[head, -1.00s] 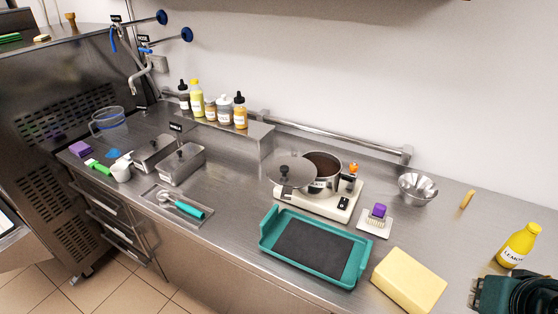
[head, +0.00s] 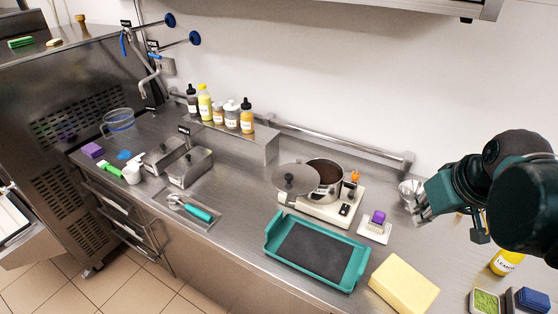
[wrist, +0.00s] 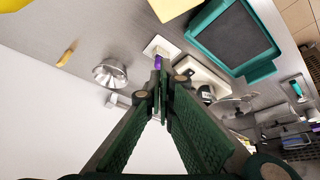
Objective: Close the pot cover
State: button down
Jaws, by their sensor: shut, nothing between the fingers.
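The steel pot (head: 327,178) sits on a white hot plate (head: 340,212) near the middle of the counter. It is open and its dark inside shows. Its round grey cover (head: 296,180) with a dark knob is beside the pot's left rim, off the opening; whether it touches the rim I cannot tell. In the wrist view the cover (wrist: 238,104) shows right of my fingers. My gripper (head: 417,216) is at the right, over the counter near the metal bowl, apart from pot and cover. In the wrist view its fingers (wrist: 161,68) are together and empty.
A teal tray (head: 273,251) lies in front of the hot plate. A purple-handled brush (head: 378,217) on a white pad and a metal bowl (head: 405,187) lie between hot plate and gripper. A yellow block (head: 404,284) is at front. A wall rail (head: 335,143) runs behind.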

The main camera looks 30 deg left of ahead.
jog(key=w+a+r+n+g+p, duration=0.1)
jog(key=w+a+r+n+p, duration=0.25)
jog(key=a, duration=0.65)
jog(key=n+g+y+p, duration=0.1)
jog(key=n+g+p, duration=0.3)
jog(key=n+p, duration=0.45)
send_over(279, 179)
jog(key=shift+s+a+f+n, duration=0.15)
jog(key=shift+a+n, duration=0.05)
jog(key=shift+n, duration=0.2)
jog(key=shift+f, duration=0.15)
jog(key=f, duration=0.9)
jog(key=shift+a+f, duration=0.2)
jog(key=shift+d+f, duration=0.2)
jog(key=shift+d, duration=0.2)
